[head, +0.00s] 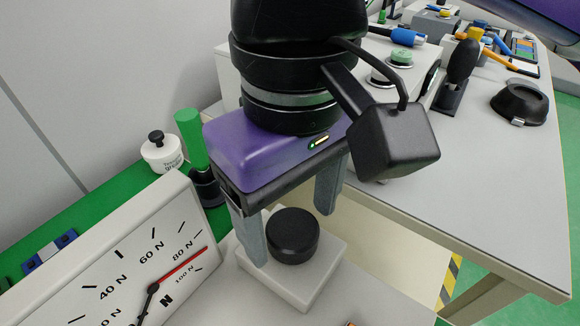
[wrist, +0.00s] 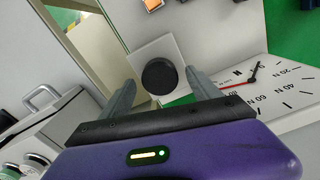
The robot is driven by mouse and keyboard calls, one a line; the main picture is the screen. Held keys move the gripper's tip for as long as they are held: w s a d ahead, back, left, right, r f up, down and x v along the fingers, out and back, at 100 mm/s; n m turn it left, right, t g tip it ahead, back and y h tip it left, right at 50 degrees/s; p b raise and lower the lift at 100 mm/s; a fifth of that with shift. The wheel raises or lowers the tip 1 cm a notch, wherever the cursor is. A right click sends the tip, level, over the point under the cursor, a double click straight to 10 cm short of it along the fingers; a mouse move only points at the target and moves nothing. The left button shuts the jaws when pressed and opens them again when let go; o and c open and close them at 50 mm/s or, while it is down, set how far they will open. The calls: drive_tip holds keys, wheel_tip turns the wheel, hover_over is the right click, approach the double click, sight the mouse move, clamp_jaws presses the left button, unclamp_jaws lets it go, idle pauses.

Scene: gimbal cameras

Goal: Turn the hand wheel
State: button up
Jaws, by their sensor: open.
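A black round knob (head: 293,236) sits on a square white base (head: 318,282). I cannot tell if it is the hand wheel; no spoked wheel shows. In the wrist view the knob (wrist: 159,76) lies between the fingertips, with its white base (wrist: 175,50) around it. My gripper (head: 291,238) is open, pointing down over the knob, one grey finger on each side. Nothing is held. In the wrist view my gripper (wrist: 159,80) shows a gap on both sides of the knob; I cannot tell the finger height exactly.
A white dial gauge (head: 120,262) marked in N stands close left of the knob, its red needle past 80. A green cylinder (head: 192,138) and a white pot (head: 162,152) stand behind. A grey table (head: 470,190) at right holds a black round device (head: 520,103) and several tools.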

sight(292, 228)
wheel_tip(292, 228, up, 7)
drive_tip(key=shift+r+p, duration=0.2)
drive_tip(key=shift+p, duration=0.85)
